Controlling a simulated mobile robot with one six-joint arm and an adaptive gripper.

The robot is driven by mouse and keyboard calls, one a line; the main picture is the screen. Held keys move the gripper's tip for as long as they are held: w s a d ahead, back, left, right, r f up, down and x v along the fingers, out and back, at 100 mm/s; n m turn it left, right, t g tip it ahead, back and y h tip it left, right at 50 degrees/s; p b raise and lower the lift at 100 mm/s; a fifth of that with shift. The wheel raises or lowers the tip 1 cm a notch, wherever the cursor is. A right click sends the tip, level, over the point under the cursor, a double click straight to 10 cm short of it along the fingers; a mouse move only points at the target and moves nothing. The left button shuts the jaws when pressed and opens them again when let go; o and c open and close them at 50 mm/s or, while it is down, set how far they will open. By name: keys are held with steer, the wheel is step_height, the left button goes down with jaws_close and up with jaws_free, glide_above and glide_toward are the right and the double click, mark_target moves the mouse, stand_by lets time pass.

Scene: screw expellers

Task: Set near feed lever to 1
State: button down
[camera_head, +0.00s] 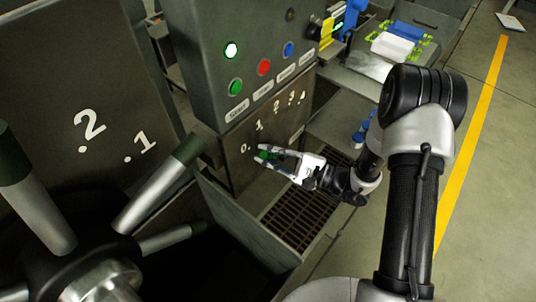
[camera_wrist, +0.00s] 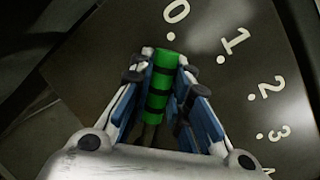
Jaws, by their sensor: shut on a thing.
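The near feed lever shows a green handle (camera_wrist: 160,85) with dark bands in the wrist view. Its tip lies just below the 0 mark of the dial plate (camera_wrist: 215,120), left of the 1. My gripper (camera_wrist: 165,60) is shut on this handle, with a finger on each side of it. In the head view my gripper (camera_head: 268,157) is at the front of the dial plate (camera_head: 240,165), below the marks 0 to 4. Only a small part of the green handle (camera_head: 268,155) shows between the fingers there. The lever's base is hidden.
Above the dial plate a grey control box (camera_head: 240,60) carries lit and coloured buttons. A large multi-armed wheel (camera_head: 90,270) fills the lower left, near a panel (camera_head: 70,90) marked 1 and 2. A floor grate (camera_head: 300,215) lies below my gripper. Open floor is at right.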

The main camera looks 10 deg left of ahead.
steer(key=w+r+m, duration=0.1)
steer(key=w+d+m, duration=0.1)
steer(key=shift+d+r+m+t+y+p, duration=0.1)
steer(key=shift+r+m+t+y+p, duration=0.2)
steer(key=shift+r+m+p, duration=0.1)
steer(key=shift+w+d+r+m, duration=0.2)
steer(key=shift+w+d+m, duration=0.1)
steer(key=shift+w+m, duration=0.4)
steer(key=shift+s, duration=0.2)
steer(key=c, duration=1.8)
jaws_free()
steer(key=shift+d, duration=0.1)
steer(key=v, duration=1.2)
steer(key=shift+f, duration=0.2)
